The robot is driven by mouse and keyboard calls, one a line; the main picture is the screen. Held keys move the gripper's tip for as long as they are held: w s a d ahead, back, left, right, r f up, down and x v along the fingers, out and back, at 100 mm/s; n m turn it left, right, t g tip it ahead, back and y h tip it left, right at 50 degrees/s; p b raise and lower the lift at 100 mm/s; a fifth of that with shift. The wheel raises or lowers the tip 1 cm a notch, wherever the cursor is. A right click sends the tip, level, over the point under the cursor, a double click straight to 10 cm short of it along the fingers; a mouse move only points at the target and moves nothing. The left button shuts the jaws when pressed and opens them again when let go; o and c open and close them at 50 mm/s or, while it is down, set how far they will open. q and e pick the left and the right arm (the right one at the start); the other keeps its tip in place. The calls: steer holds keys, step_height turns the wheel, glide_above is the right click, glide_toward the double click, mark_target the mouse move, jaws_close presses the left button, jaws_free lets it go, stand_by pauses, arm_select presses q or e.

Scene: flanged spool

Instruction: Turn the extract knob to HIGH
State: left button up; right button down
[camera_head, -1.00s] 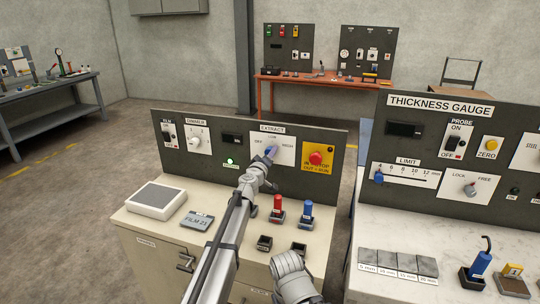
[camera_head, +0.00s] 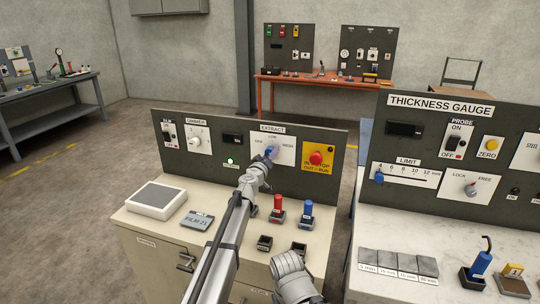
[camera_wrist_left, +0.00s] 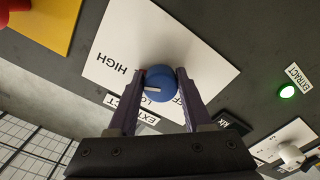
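The extract knob (camera_head: 271,152) is blue and sits on a white plate (camera_head: 288,150) marked OFF, LOW and HIGH on the dark panel. In the left wrist view the knob (camera_wrist_left: 160,82) stands between the two fingers of my left gripper (camera_wrist_left: 160,76). The fingers appear closed onto its sides. A short white pointer mark shows on the knob's face; its exact setting is hard to read. HIGH lies left of the knob in that view; LOW and OFF are partly hidden. In the head view my left gripper (camera_head: 268,160) reaches the knob from below. My right gripper's fingers do not show.
A green lamp (camera_head: 230,161) is lit left of the plate. A red button on a yellow plate (camera_head: 316,157) is close on the right. Red (camera_head: 278,203) and blue (camera_head: 308,209) upright pieces stand on the bench below, near my left arm.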

arm_select(q)
steer(key=o, duration=0.4)
steer(key=v, duration=0.8)
stand_by(0.4)
